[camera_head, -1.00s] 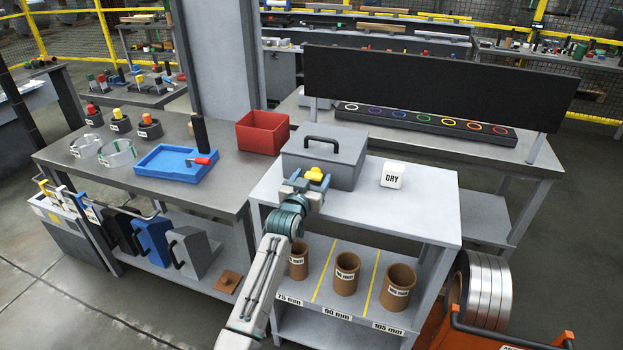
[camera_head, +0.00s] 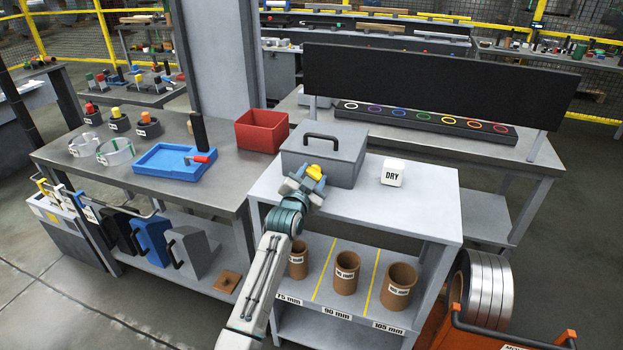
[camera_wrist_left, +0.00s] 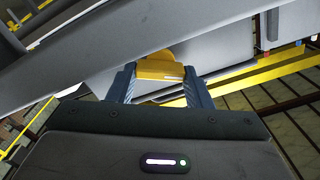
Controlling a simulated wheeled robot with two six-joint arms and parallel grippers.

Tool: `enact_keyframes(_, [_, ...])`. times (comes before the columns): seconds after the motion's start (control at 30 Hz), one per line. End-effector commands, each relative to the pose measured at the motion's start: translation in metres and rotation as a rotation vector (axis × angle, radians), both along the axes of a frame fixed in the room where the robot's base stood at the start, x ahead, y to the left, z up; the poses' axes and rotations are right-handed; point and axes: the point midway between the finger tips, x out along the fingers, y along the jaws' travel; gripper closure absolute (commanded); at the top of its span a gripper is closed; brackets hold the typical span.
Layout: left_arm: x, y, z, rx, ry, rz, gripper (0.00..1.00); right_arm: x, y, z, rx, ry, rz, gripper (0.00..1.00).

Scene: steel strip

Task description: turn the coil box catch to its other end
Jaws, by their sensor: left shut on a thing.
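The grey coil box (camera_head: 325,152) with a black lid handle stands on the light grey bench. Its yellow catch (camera_head: 315,171) is on the front face, and also shows in the left wrist view (camera_wrist_left: 160,68). My left gripper (camera_head: 307,182) is at the front of the box, shut on the catch with a blue finger on each side of it in the left wrist view (camera_wrist_left: 160,85). The catch looks tilted. The fingers hide part of it. My right gripper does not show.
A white DRY block (camera_head: 392,173) stands right of the box. A red bin (camera_head: 262,131) and a blue tray (camera_head: 172,162) are to the left. Brown cores (camera_head: 347,272) stand on the shelf below. The right part of the bench top is clear.

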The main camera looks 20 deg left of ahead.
Motion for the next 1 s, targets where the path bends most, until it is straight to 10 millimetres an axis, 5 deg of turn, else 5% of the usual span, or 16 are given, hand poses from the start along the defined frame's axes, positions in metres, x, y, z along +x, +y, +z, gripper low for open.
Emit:
enact_keyframes(0.33, [0.000, 0.000, 0.000, 0.017, 0.001, 0.000, 0.77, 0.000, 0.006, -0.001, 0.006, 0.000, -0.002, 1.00])
enact_keyframes(0.37, [0.000, 0.000, 0.000, 0.016, 0.001, 0.000, 0.49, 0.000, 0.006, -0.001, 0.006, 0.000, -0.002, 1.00])
enact_keyframes(0.47, [0.000, 0.000, 0.000, 0.016, 0.001, 0.000, 0.33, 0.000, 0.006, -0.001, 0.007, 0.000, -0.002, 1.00])
enact_keyframes(0.77, [-0.002, 0.000, 0.000, 0.015, -0.001, 0.000, 0.33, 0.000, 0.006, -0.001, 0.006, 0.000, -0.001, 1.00])
enact_keyframes(1.0, [-0.029, 0.001, -0.003, 0.016, -0.001, 0.000, 0.33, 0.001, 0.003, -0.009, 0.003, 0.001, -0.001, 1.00])
